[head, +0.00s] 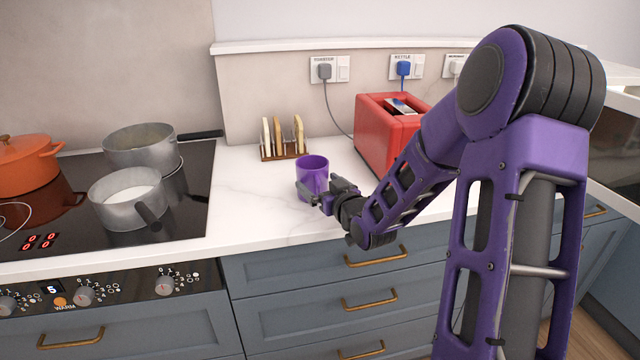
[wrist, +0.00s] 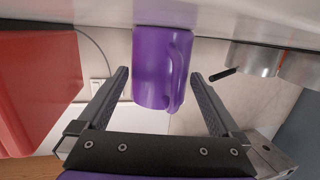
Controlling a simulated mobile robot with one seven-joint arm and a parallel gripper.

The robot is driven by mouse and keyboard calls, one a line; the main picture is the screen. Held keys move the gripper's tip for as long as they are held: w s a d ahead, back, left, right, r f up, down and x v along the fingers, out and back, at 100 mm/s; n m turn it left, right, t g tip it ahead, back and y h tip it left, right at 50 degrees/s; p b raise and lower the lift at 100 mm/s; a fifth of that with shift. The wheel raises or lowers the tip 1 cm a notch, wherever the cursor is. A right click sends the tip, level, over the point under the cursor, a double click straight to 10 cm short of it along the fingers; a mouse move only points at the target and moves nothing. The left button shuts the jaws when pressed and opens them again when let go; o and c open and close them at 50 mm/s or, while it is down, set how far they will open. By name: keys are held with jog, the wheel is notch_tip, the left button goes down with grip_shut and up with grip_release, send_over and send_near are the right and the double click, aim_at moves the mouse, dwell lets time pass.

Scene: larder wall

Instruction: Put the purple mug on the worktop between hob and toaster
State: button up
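The purple mug (head: 311,170) stands upright on the white worktop (head: 245,205), between the hob (head: 190,185) and the red toaster (head: 380,135). My gripper (head: 318,188) is at the mug's near side, low over the worktop. In the wrist view, which is upside down, the mug (wrist: 155,70) sits between the two spread fingers of my gripper (wrist: 160,74). Narrow gaps show beside the mug, so the fingers look open around it. The mug's handle faces my wrist camera, a little to the right. The mug's base appears to rest on the worktop.
A toast rack (head: 283,140) stands behind the mug. Two grey pans (head: 125,200) and an orange pot (head: 25,165) are on the hob; one pan's handle reaches over the worktop. Sockets line the back wall. Worktop left of the mug is clear.

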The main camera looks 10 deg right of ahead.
jog(key=shift+r, duration=0.3)
jog(key=v, duration=1.2)
jog(key=shift+f+p, duration=0.2)
jog(key=shift+p, duration=0.15)
